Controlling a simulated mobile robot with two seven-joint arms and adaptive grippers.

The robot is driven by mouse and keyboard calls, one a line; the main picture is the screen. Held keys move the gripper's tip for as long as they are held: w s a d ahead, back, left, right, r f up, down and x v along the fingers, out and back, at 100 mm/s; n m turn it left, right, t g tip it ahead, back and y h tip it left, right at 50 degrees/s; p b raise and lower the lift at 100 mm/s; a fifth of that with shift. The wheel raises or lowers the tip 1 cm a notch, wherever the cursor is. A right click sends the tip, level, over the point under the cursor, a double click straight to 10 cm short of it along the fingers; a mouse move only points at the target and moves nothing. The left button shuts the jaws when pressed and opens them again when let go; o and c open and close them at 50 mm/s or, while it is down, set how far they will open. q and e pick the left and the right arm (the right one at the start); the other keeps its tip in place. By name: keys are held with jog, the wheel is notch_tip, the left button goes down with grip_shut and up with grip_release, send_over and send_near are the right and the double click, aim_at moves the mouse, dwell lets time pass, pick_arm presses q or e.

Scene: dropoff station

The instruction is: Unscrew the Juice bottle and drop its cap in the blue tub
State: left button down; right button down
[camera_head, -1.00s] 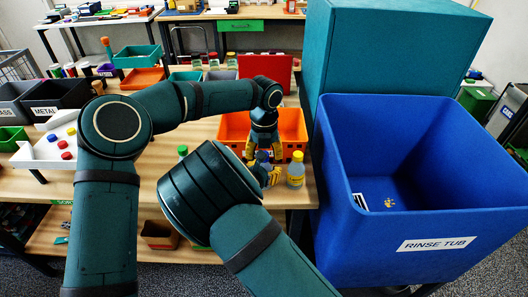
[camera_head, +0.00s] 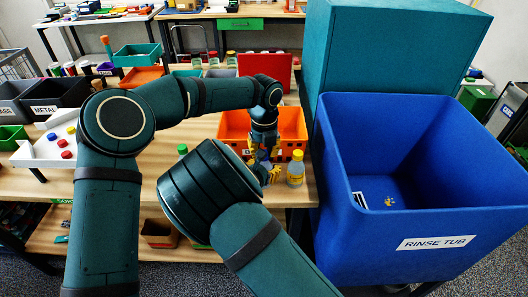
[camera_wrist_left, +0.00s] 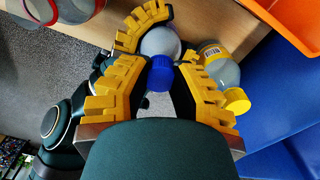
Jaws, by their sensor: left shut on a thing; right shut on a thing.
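A bottle with a blue cap (camera_wrist_left: 161,73) is in the left wrist view; its pale round body (camera_wrist_left: 160,42) shows just beyond the cap. I cannot read its label. My left gripper (camera_wrist_left: 158,70) has its yellow fingers closed on either side of the cap. In the head view, my left gripper (camera_head: 262,148) comes down from above in front of the orange crate. My right gripper (camera_head: 268,172) is below it, shut on the bottle and largely hidden by my right arm. The blue tub (camera_head: 338,235), labelled RINSE TUB, stands at the right.
A bottle with a yellow cap (camera_head: 296,169) stands upright beside the grippers, near the table's right edge; it also shows in the left wrist view (camera_wrist_left: 224,68). The orange crate (camera_head: 292,122) is behind. A green-capped bottle (camera_head: 183,152) stands left of my right arm. The tub's opening is clear.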

pick_arm(q)
jog(key=c, duration=0.9)
grip_release()
notch_tip(320, 180, up, 4)
jog(key=shift+r, duration=0.1)
jog(key=shift+o, duration=0.6)
jog(key=shift+r, duration=0.15)
jog(key=shift+d+r+n, duration=0.1)
jog(key=shift+r+n, duration=0.5)
jog(key=shift+r, duration=1)
jog(key=shift+f, duration=3.9)
